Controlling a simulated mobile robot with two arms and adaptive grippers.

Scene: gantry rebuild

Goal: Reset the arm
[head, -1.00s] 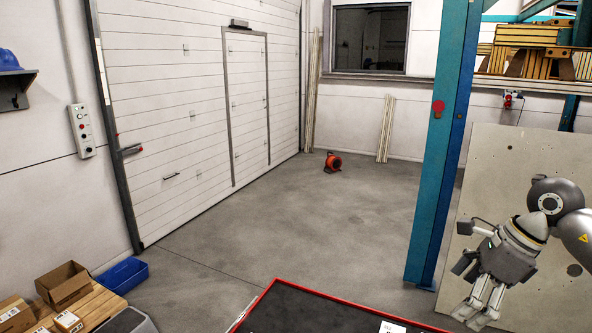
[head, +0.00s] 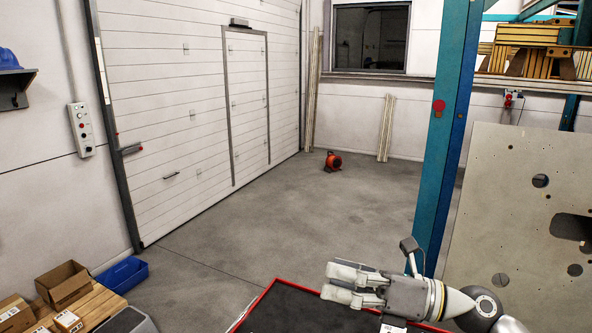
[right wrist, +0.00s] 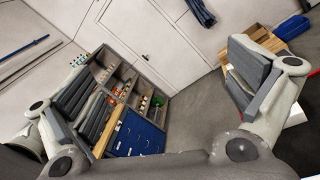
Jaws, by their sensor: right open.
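My right gripper (head: 329,282) is grey and white and lies nearly level at the bottom of the head view, with its fingers pointing left. It is in front of the dark, red-edged top (head: 290,306) and hides part of it. In the right wrist view the two dark-padded fingers stand wide apart with nothing between them (right wrist: 170,85). My right gripper is open and empty. My left gripper is not in the head view.
A teal post (head: 440,140) and a grey panel with holes (head: 510,210) stand at the right. Cardboard boxes (head: 63,284) and a blue bin (head: 122,272) are at the lower left. An orange blower (head: 333,161) sits on the otherwise clear floor (head: 260,215).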

